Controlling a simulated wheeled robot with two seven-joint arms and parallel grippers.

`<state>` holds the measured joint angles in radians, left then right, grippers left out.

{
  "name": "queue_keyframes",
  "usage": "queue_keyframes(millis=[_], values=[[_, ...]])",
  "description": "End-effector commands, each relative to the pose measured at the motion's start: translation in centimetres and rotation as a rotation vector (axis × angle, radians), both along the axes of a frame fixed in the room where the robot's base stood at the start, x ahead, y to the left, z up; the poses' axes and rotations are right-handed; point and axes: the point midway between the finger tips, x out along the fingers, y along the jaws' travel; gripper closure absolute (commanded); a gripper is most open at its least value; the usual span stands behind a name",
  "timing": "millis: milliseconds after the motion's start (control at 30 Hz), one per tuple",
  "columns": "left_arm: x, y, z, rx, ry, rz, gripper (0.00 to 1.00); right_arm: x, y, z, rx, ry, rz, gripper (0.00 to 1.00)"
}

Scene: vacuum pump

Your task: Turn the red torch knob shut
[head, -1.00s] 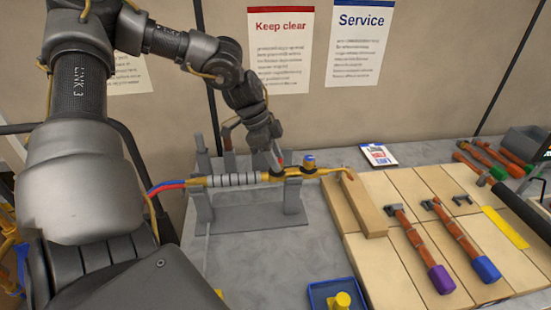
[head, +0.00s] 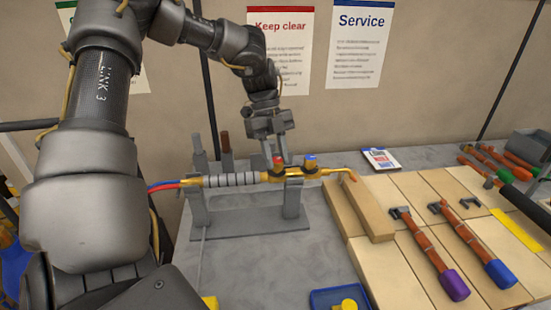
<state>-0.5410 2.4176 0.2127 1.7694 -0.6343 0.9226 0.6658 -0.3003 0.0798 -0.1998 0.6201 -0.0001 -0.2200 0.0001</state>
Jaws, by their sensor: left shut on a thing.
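The brass torch (head: 310,172) lies level on a grey stand (head: 240,226), with a ribbed grey handle and red and blue hoses at its left end. The red torch knob (head: 278,161) sits on top of the torch body. The blue knob (head: 310,160) is just right of it. My left gripper (head: 278,154) comes down from above, with one finger on each side of the red knob, and is shut on it. The fingers partly hide the knob. My right gripper is not in view.
A wooden block (head: 358,208) is under the torch tip. Tools with purple (head: 454,285) and blue (head: 500,273) ends lie on the boards to the right. A blue tray (head: 327,298) holds a yellow part. A wall stands close behind the bench.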

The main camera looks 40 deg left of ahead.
Motion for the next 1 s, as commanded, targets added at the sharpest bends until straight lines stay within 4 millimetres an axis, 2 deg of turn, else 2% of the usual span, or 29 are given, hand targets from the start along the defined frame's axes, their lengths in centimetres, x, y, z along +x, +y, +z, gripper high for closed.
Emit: queue_keyframes(millis=[267, 500, 800, 1000], values=[[0.2, -0.1, 0.3, 0.003, 0.001, -0.259, 0.95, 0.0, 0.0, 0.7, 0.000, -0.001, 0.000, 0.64], [0.2, -0.1, 0.5, 0.001, 0.002, -0.455, 0.95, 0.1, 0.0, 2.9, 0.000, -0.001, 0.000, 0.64], [0.3, -0.2, 0.4, 0.001, -0.001, -0.614, 0.95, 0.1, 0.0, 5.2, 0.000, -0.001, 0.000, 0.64], [0.3, -0.2, 0.2, 0.000, -0.002, -0.663, 0.95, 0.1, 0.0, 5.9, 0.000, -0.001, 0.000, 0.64]])
